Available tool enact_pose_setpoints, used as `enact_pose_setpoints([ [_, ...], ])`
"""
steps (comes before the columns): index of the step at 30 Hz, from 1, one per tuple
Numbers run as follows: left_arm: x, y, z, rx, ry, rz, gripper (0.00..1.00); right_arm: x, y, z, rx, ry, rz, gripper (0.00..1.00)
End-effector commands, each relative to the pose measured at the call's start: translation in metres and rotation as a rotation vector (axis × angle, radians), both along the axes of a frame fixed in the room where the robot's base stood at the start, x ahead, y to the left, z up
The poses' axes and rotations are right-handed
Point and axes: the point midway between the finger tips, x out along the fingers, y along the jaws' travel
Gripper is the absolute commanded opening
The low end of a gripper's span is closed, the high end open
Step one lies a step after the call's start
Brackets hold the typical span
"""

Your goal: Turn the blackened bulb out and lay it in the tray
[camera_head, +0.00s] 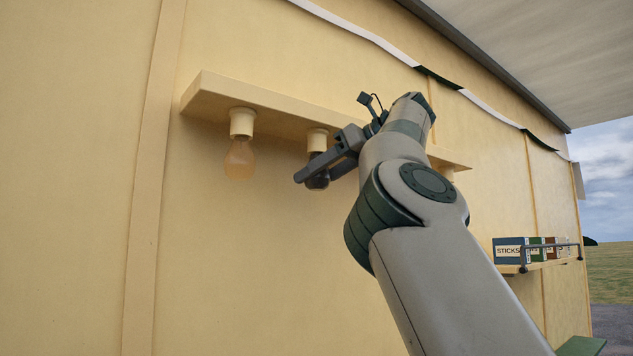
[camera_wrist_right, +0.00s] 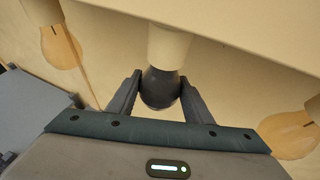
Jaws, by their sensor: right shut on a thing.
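The blackened bulb (camera_head: 318,183) hangs below the middle socket (camera_head: 317,141) under a cream rail. It also shows dark in the right wrist view (camera_wrist_right: 160,88), its top at the mouth of the white socket (camera_wrist_right: 168,48). My right gripper (camera_head: 316,172) is shut on the blackened bulb, one finger on each side of it. I cannot tell whether its thread is still in the socket. The tray is not clearly identifiable in these views. My left gripper is not in view.
A clear amber bulb (camera_head: 239,158) hangs left of the gripper; another bulb (camera_wrist_right: 289,135) shows at right in the wrist view. The cream rail (camera_head: 215,97) runs close above. A shelf with boxes (camera_head: 510,250) is at right. A green surface (camera_head: 581,346) shows bottom right.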

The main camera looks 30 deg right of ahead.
Motion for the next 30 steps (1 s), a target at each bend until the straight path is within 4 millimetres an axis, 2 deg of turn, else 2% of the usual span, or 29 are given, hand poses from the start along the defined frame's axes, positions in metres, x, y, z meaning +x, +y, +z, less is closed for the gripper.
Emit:
enact_pose_setpoints([
  [20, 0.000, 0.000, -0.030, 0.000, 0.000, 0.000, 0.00, 0.000, 0.001, -0.003, -0.002, 0.000, -0.328, 0.30],
  [23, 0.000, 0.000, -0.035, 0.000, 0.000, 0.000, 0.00, 0.000, 0.003, -0.003, -0.007, -0.001, -0.454, 0.30],
  [27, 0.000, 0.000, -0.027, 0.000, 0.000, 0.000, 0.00, 0.001, 0.003, 0.001, -0.008, 0.001, -0.664, 0.30],
  [30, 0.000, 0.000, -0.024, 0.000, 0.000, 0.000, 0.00, 0.001, 0.000, 0.001, -0.002, 0.001, -0.742, 0.30],
])
